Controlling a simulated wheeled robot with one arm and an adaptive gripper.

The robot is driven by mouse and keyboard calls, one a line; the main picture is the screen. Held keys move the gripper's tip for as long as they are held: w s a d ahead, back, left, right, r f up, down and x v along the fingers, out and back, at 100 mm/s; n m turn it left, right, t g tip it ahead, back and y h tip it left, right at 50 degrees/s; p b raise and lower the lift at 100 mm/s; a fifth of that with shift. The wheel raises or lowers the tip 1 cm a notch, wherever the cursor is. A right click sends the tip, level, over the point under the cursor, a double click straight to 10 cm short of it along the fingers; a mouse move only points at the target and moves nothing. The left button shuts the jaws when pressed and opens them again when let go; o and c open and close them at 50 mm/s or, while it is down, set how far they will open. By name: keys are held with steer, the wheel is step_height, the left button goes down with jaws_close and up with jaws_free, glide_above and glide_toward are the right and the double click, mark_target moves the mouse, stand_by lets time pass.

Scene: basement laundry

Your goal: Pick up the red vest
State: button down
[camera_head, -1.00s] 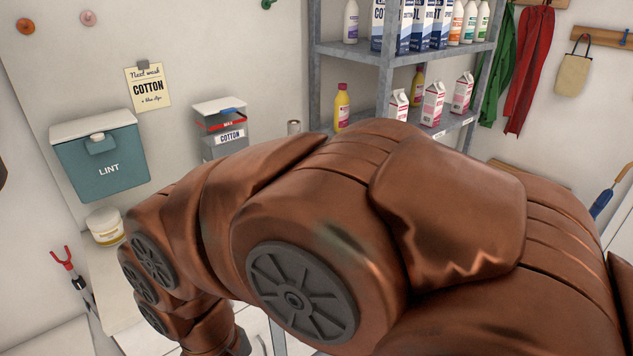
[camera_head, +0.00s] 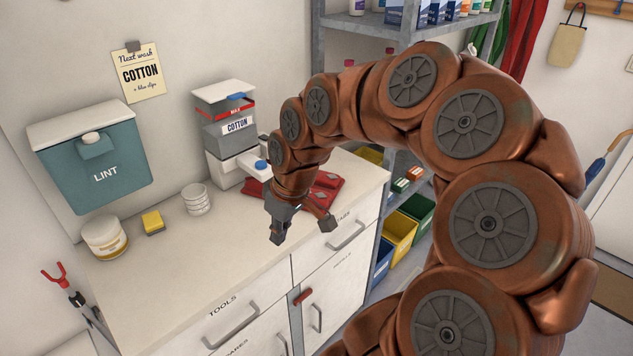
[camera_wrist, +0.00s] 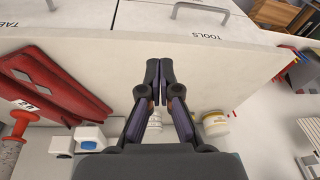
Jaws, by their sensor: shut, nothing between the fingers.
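A folded red item with grey patches, apparently the red vest (camera_head: 328,186), lies on the countertop, partly hidden behind my arm in the head view. In the wrist view the red vest (camera_wrist: 62,82) lies flat at the left, apart from the fingers. My gripper (camera_head: 277,238) points down over the front part of the counter, nearer the front edge than the vest. In the wrist view my gripper (camera_wrist: 159,72) is shut, its fingertips together with nothing between them.
The counter (camera_head: 170,285) is clear at front left. A grey COTTON dispenser (camera_head: 228,118), stacked white cups (camera_head: 196,199), a yellow sponge (camera_head: 153,222) and a tub (camera_head: 104,238) stand toward the wall. A shelf (camera_head: 408,35) stands at right. Red cloth (camera_head: 524,42) hangs beyond it.

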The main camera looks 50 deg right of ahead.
steer(key=d+f+m+t+h, duration=0.1)
steer(key=d+f+t, duration=0.1)
steer(key=d, duration=0.9)
steer(key=d+f+m+t, duration=0.1)
steer(key=d+f, duration=0.2)
steer(key=d, duration=0.9)
steer(key=p, duration=0.5)
glide_toward(317, 183)
steer(key=a+f, duration=0.1)
steer(key=a, duration=0.1)
steer(key=w+a+f, duration=0.1)
steer(key=a+f, duration=0.1)
steer(key=shift+w+f, duration=0.1)
steer(key=shift+f, duration=0.15)
steer(key=shift+f+p, duration=0.2)
steer(key=shift+p, duration=0.35)
steer(key=shift+f+b, duration=0.3)
steer(key=shift+f, duration=0.2)
steer(key=shift+a+f+b, duration=0.1)
steer(key=shift+f+b, duration=0.1)
steer(key=shift+b, duration=0.3)
